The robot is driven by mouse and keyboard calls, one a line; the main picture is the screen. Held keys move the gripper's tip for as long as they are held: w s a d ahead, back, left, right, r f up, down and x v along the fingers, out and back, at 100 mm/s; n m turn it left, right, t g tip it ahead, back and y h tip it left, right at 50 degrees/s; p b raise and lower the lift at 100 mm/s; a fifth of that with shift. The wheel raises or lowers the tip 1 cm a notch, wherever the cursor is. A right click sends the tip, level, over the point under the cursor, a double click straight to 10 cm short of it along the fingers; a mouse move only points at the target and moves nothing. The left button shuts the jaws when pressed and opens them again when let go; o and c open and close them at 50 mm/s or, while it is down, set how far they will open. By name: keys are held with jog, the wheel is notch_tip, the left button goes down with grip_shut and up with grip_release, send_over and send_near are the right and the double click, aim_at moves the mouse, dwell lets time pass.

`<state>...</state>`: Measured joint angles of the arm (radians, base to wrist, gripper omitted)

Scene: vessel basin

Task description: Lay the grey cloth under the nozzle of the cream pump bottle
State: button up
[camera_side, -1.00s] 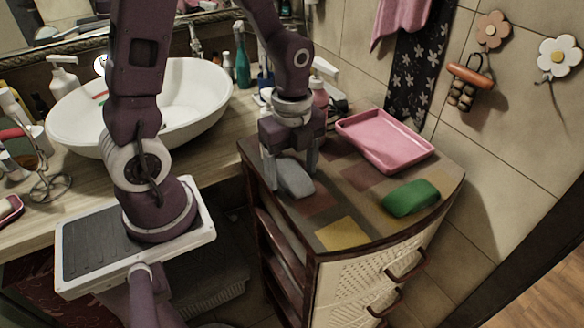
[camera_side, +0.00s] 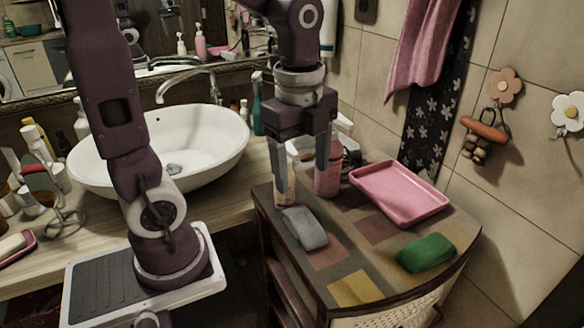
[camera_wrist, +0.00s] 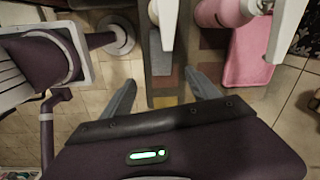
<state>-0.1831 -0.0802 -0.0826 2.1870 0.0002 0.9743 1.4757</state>
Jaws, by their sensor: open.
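The grey cloth (camera_side: 304,228), a small folded-looking block, lies on the patchwork cabinet top near its left edge. The wrist view shows it too (camera_wrist: 161,55). My gripper (camera_side: 303,192) is open and empty above the cloth, fingers pointing down, apart from it. In the wrist view the fingers (camera_wrist: 160,80) are spread. A cream bottle (camera_side: 285,190) stands behind the cloth, mostly hidden by my left finger. A white nozzle (camera_wrist: 165,18) near the cloth in the wrist view appears to be its pump. I cannot tell whether the cloth is directly beneath it.
A pink pump bottle (camera_side: 328,172) stands close behind my right finger. A pink tray (camera_side: 400,192) and a green block (camera_side: 426,252) lie to the right on the cabinet top. A white basin (camera_side: 170,150) is at left. The cabinet top's front is clear.

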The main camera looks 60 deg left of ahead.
jog(key=s+d+r+n+t, duration=0.2)
jog(key=s+r+n+t, duration=0.2)
jog(key=s+n, duration=0.5)
jog(key=n+t, duration=0.1)
jog(key=n, duration=0.5)
jog(key=shift+s+d+n, duration=0.2)
jog(key=shift+s+n, duration=0.05)
jog(key=shift+n, duration=0.15)
